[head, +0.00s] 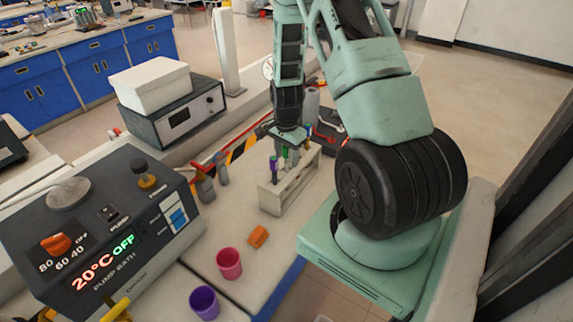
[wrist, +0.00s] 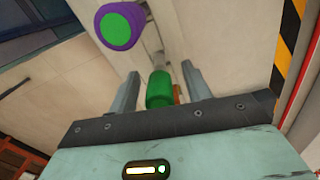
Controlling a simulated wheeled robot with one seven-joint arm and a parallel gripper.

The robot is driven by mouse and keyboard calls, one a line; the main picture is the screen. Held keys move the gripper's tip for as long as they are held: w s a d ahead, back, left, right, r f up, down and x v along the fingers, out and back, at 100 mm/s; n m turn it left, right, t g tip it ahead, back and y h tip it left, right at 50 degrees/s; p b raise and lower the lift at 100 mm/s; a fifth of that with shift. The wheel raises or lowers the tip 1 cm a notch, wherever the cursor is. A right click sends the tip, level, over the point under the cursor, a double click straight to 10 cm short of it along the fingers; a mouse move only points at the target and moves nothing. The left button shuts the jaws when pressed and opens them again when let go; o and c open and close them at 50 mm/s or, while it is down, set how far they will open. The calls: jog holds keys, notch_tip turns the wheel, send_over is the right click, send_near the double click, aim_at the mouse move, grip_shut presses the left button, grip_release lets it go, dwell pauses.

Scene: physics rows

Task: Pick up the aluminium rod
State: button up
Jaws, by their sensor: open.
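I cannot tell the aluminium rod for sure in either view. In the head view a pale rack (head: 286,189) stands on the bench with upright pieces topped in purple (head: 273,164), green (head: 285,154) and blue. My gripper (head: 283,137) is low over the rack's back side, and its fingertips are hard to see there. In the wrist view my gripper (wrist: 160,71) is open, with a green-topped piece (wrist: 160,89) between its fingers, apart from both. A purple piece with a green centre (wrist: 119,26) lies beyond the left finger.
A pink cup (head: 229,264), a purple cup (head: 204,302) and an orange block (head: 258,236) stand in front of the rack. A pump bath (head: 150,215) and a grey instrument (head: 185,113) are at left. Small grey pieces (head: 205,187) stand left of the rack.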

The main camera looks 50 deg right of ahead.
grip_shut()
jog(key=shift+r, duration=0.1)
notch_tip(320, 180, up, 18)
jog(key=b, duration=0.3)
jog(key=shift+b, duration=0.4)
jog(key=c, duration=0.8)
grip_release()
grip_shut()
jog(key=shift+s, duration=0.1)
